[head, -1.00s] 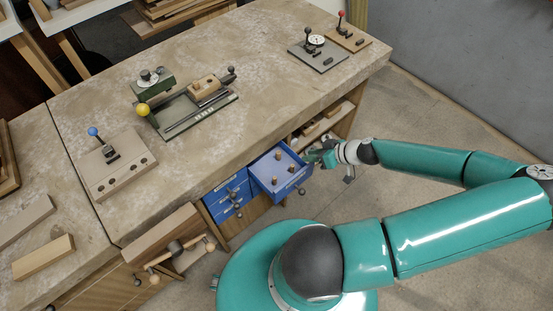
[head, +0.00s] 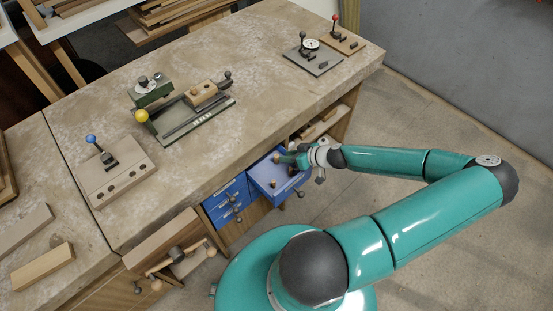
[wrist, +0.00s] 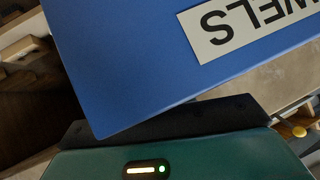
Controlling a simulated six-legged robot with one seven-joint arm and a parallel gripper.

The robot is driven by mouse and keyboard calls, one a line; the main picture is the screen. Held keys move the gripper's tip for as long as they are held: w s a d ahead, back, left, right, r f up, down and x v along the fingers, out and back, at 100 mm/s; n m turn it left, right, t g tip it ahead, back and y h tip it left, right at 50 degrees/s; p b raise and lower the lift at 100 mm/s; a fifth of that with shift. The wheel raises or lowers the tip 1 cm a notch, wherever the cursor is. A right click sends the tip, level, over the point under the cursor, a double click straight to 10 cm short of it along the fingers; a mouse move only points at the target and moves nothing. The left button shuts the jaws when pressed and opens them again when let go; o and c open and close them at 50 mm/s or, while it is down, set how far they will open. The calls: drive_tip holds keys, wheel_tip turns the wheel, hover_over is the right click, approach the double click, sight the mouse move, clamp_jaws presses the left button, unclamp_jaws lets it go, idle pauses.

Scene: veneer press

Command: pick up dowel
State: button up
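The open blue drawer (head: 262,194) juts from the front of the workbench and holds a few short brown dowels. One dowel (head: 272,184) is near its front left and another (head: 291,171) is close below my gripper. My gripper (head: 283,158) is over the far right part of the drawer, reaching in from the right. Its fingers are too small there to tell whether they are open. In the wrist view, a blue drawer panel (wrist: 130,60) with an upside-down label ending "WELS" fills the upper part; fingertips and dowels do not show.
A wooden vise (head: 165,240) sticks out further left. The bench top (head: 215,130) carries a green fixture (head: 195,115) and lever blocks. The floor at the right is clear.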

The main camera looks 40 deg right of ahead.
sight(278, 156)
drive_tip(key=x, duration=0.3)
drive_tip(key=shift+w+a+f, duration=0.15)
drive_tip(key=shift+w, duration=0.05)
drive_tip(key=shift+c, duration=0.5)
clamp_jaws()
drive_tip(key=shift+r, duration=0.8)
drive_tip(key=a+r+v, duration=0.1)
drive_tip(key=v, duration=1.6)
drive_tip(key=shift+r, duration=0.3)
